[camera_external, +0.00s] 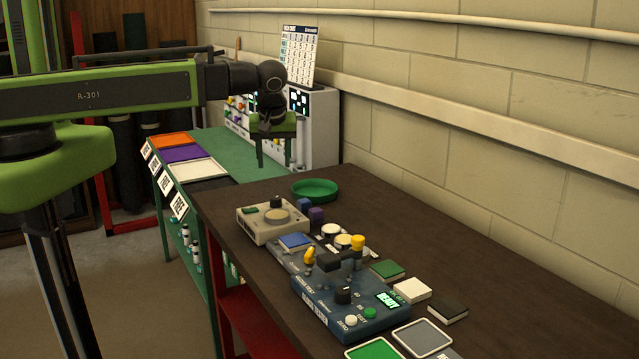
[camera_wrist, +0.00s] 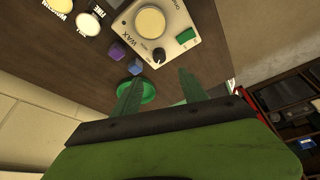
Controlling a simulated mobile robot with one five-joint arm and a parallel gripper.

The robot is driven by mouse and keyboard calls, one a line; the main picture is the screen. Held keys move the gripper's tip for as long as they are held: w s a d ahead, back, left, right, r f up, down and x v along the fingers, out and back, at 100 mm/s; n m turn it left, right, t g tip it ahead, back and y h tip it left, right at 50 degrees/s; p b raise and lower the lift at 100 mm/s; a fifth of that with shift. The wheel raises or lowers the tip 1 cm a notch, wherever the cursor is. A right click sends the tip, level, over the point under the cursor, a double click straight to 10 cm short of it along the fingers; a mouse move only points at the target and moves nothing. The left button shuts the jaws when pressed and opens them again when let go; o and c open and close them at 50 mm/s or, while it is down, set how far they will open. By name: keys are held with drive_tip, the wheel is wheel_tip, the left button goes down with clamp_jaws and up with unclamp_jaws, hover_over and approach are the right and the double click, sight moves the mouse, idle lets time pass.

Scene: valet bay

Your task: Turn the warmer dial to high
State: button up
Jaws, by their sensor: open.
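The wax warmer (camera_external: 262,232) is a cream box with a round tan plate on top, at the far left of the dark table. Its black dial (camera_external: 276,202) sits by the plate. In the wrist view the warmer (camera_wrist: 178,22) is at the top, with WAX lettering, the dial (camera_wrist: 159,54) and a green panel (camera_wrist: 186,35). The dial's setting is too small to read. My gripper (camera_external: 275,162) points down, open and empty, above and behind the warmer in the outside view. In the wrist view its two green fingers (camera_wrist: 161,78) are apart, below the dial and not touching it.
A green round dish (camera_external: 315,190) and blue and purple cubes (camera_external: 316,214) stand beside the warmer. A blue device (camera_external: 345,310) with a READY display and its own black knob is nearer. Colored pads lie right of it. A brick wall (camera_external: 480,130) borders the table.

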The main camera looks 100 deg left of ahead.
sight(275, 198)
drive_tip(key=b+x, duration=1)
drive_tip(key=x, duration=0.3)
drive_tip(key=shift+a+f+b, duration=0.15)
drive_tip(key=shift+f+b, duration=0.05)
drive_tip(key=shift+b, duration=0.2)
clamp_jaws()
